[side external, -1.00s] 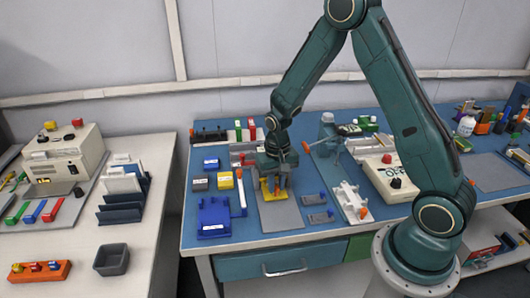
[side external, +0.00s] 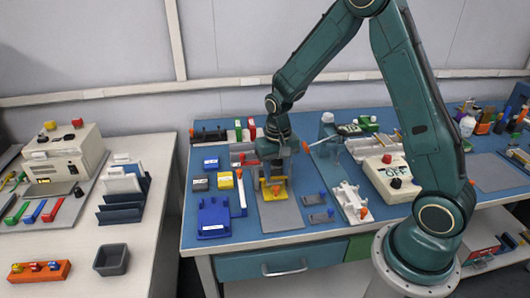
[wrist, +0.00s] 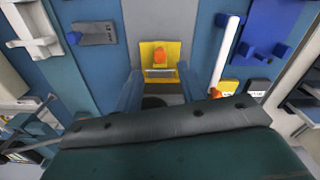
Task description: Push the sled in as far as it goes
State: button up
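The yellow sled (side external: 273,190) with an orange knob lies on a grey plate (side external: 280,215) on the blue bench mat. In the wrist view the sled (wrist: 147,70) and its upright orange knob (wrist: 158,55) are ahead of my fingers, roughly centred between them. My gripper (side external: 275,172) is above the sled, pointing down. In the wrist view the two blue fingers of my gripper (wrist: 161,82) stand apart with nothing between them. My gripper body hides the near part of the grey plate in the wrist view, and the sled's far end is hard to make out.
A blue block (side external: 214,217) and a white bar (side external: 240,190) lie left of the plate. The control box marked OFF (side external: 390,174) is farther right. The plate's front part is clear.

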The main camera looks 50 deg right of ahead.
notch_tip(320, 180, up, 9)
jog(key=shift+r, duration=0.2)
jog(key=shift+r, duration=0.1)
dwell(0.9)
jog(key=s+a+r+n+t, duration=0.2)
jog(key=s+r, duration=0.4)
jog(key=s, duration=0.4)
jog(key=s+a+r+n+t, duration=0.3)
jog(key=s+r, duration=0.4)
jog(key=s, duration=0.4)
jog(key=shift+a+r+n+t, duration=0.2)
jog(key=shift+a+n+t, duration=0.1)
jog(key=shift+a+n, duration=0.55)
